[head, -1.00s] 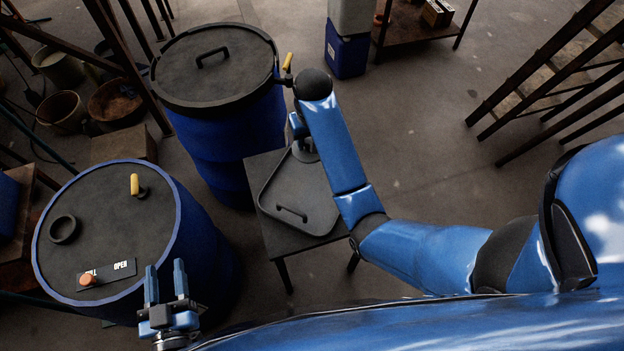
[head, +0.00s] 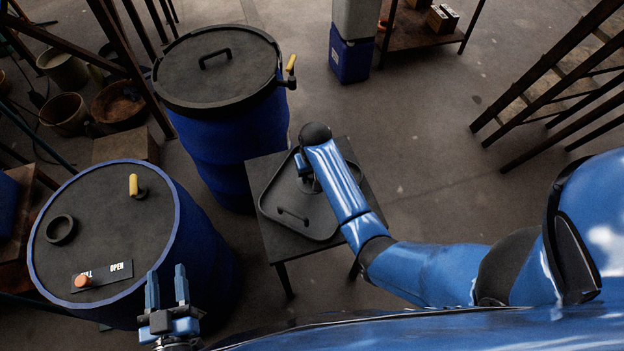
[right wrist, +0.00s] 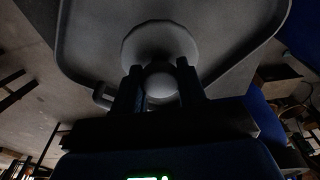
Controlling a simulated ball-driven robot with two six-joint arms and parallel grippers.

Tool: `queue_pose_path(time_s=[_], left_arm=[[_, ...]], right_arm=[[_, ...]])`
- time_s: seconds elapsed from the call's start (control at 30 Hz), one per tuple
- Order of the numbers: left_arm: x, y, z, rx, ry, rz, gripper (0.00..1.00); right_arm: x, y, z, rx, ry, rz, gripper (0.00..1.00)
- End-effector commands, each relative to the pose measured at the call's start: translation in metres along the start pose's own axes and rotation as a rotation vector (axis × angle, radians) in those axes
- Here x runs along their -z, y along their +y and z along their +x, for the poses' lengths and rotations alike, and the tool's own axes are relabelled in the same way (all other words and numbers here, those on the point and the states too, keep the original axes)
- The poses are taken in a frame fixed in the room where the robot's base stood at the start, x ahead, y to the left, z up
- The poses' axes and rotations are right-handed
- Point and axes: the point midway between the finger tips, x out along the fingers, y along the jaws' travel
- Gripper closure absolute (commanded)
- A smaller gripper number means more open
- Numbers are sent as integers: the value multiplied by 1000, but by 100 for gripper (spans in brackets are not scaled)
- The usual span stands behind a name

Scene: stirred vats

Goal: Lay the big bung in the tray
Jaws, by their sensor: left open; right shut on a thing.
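The grey tray (head: 275,200) lies on a small dark table (head: 357,190) in the head view; its near handle shows. In the right wrist view the tray (right wrist: 80,40) fills the upper part. My right gripper (right wrist: 160,80) is shut on the knob of the big bung (right wrist: 158,40), a round grey disc. The bung is over the tray's floor; I cannot tell if it touches. In the head view my right arm mostly hides that gripper and the bung. My left gripper (head: 167,288) is open and empty near the front vat's edge.
The front blue vat (head: 190,240) has a ring opening (head: 61,230), a yellow-handled lever (head: 134,186) and a panel with an orange button (head: 83,281). A lidded blue vat (head: 225,130) stands behind. The floor right of the table is clear.

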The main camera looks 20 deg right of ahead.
Motion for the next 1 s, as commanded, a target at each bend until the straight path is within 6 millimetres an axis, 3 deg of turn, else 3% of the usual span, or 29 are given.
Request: queue_pose_path(time_s=[0.3, 0.73, 0.77, 0.9, 1.0], left_arm=[[-1, 0, 0, 0, 0, 0, 53], [-4, 0, 0, 0, 0, 0, 53], [-3, 0, 0, 0, 0, 0, 53], [-2, 0, 0, 0, 0, 0, 53], [-2, 0, 0, 0, 0, 0, 53]], right_arm=[[-5, 0, 33, 0, -2, 0, 90], [-5, 0, 38, 0, -1, 0, 90], [-5, 0, 37, 0, -1, 0, 55], [-5, 0, 36, 0, -1, 0, 34], [-5, 0, 36, 0, -1, 0, 34]])
